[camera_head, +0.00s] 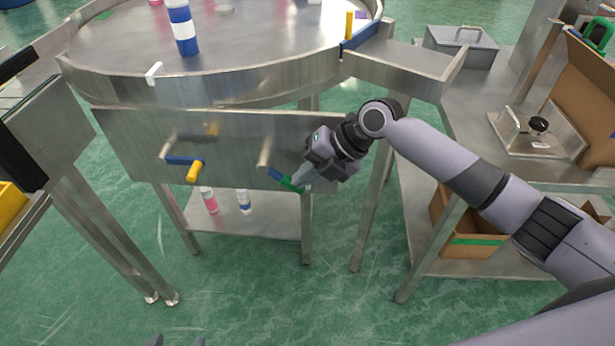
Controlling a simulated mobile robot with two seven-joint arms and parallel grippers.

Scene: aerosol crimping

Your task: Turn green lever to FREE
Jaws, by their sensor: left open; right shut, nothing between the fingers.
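The green lever (288,183) is on the steel panel (125,140) below the round table. It has a blue arm with a green end that points down and right. My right gripper (299,179) is shut at the green end, with its fingertips beside or touching it; I cannot tell which. The gripper partly hides the lever's end. No FREE marking is readable. My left gripper (178,341) shows only its fingertips at the bottom edge, open and apart, away from the panel.
A yellow-ended lever (194,171) is on the same panel to the left. The round steel table (250,45) holds a blue-and-white can (183,28). Cans stand on the shelf (270,222) below. A side table with a cardboard box (470,243) stands at right.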

